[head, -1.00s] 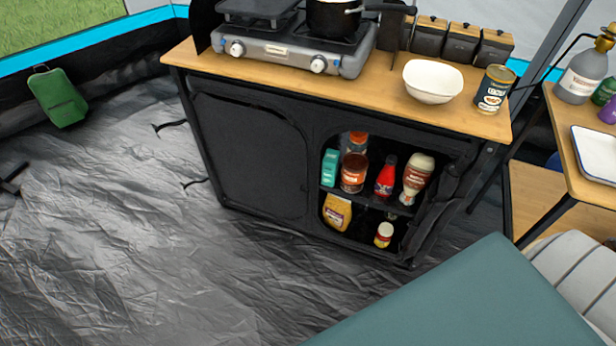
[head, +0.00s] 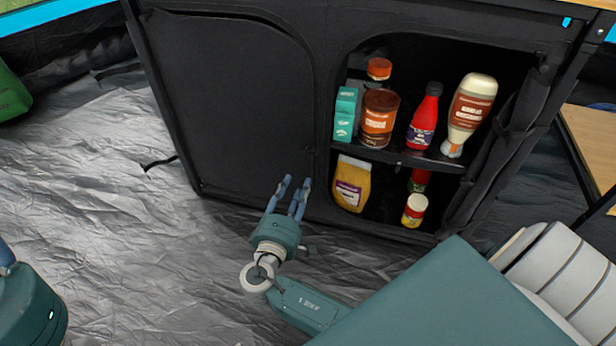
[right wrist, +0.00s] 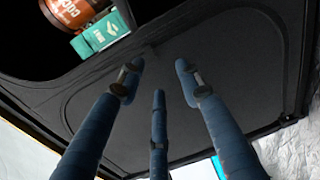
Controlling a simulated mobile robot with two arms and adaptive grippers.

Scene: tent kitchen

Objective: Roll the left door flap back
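The left door flap (head: 225,100) is a black fabric panel with a rounded upper corner. It hangs flat and closed over the left half of the black cabinet. It also fills much of the right wrist view (right wrist: 215,75). My right gripper (head: 296,182) is open and empty, in front of the flap's lower right corner. In the right wrist view its three blue fingers (right wrist: 160,80) are spread and point toward the flap. I cannot tell whether they touch it. Of my left gripper only a teal part and a bit of blue (head: 30,305) show at the lower left; its fingertips are hidden.
The cabinet's right half is open, its flap (head: 505,140) gathered at the right side. Its shelves hold several items, including a brown jar (head: 379,118), a red bottle (head: 424,118) and a yellow pouch (head: 351,184). The silvery floor (head: 130,240) left of the cabinet is largely clear.

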